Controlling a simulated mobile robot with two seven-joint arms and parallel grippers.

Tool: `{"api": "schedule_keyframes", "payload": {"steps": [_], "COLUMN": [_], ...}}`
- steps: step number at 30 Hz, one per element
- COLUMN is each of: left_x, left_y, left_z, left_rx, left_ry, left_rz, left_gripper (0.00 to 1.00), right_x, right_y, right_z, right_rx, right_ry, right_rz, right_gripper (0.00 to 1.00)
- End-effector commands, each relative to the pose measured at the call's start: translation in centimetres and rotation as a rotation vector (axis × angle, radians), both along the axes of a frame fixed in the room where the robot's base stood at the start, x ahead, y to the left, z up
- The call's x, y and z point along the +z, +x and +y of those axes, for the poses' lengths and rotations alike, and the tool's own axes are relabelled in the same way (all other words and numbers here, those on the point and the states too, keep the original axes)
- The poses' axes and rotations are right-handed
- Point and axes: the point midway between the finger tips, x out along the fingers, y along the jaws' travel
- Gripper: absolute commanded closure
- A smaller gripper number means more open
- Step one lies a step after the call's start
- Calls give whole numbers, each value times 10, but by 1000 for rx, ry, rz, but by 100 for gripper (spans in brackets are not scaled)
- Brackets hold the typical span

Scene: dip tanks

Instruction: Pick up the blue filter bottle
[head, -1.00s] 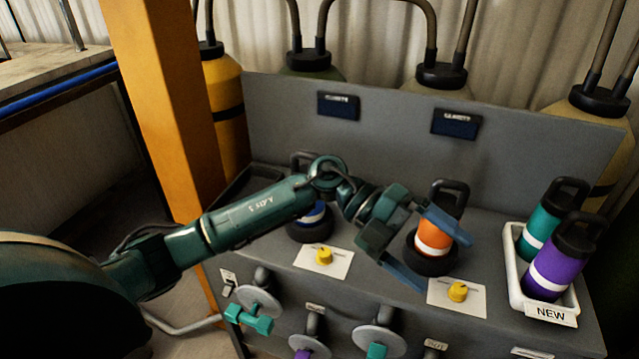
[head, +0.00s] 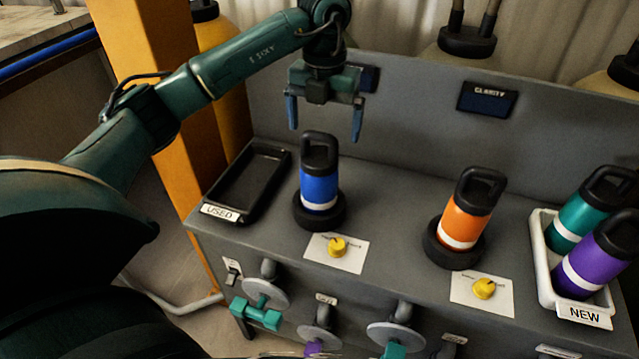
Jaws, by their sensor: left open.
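The blue filter bottle (head: 319,188) has a black handled cap and a white band. It stands upright in a round black holder (head: 320,212) on the grey bench, left of the middle. My left gripper (head: 325,122) is open and empty, its blue fingers pointing down. In the picture it is just above the bottle's cap, apart from it; the exact depth between them is hard to tell. My right gripper is not in view.
An empty black tray labelled USED (head: 247,186) lies left of the bottle. An orange bottle (head: 464,218) stands in another holder to the right. A white NEW tray (head: 543,267) holds a teal bottle (head: 580,212) and a purple bottle (head: 596,262). Valve handles line the front.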

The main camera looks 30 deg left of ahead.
Motion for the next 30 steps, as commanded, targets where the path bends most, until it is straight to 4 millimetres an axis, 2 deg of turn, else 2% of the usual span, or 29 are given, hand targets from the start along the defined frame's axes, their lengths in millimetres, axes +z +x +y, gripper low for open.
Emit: {"api": "schedule_keyframes", "payload": {"steps": [8,13,18,26,30], "left_x": [-22,-47,-65,-67,-67], "left_y": [-3,-10,-9,-8,-8], "left_z": [1,6,5,5,5], "left_rx": [-1,-1,-2,-3,-3], "left_ry": [0,0,-2,-2,-2], "left_rz": [2,5,1,0,0], "left_gripper": [2,2,2,3,14], "right_x": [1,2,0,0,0], "right_y": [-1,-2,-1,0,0], "right_z": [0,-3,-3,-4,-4], "right_rx": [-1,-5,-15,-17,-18], "right_ry": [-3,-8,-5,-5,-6], "right_rz": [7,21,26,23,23], "right_gripper": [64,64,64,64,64]}}
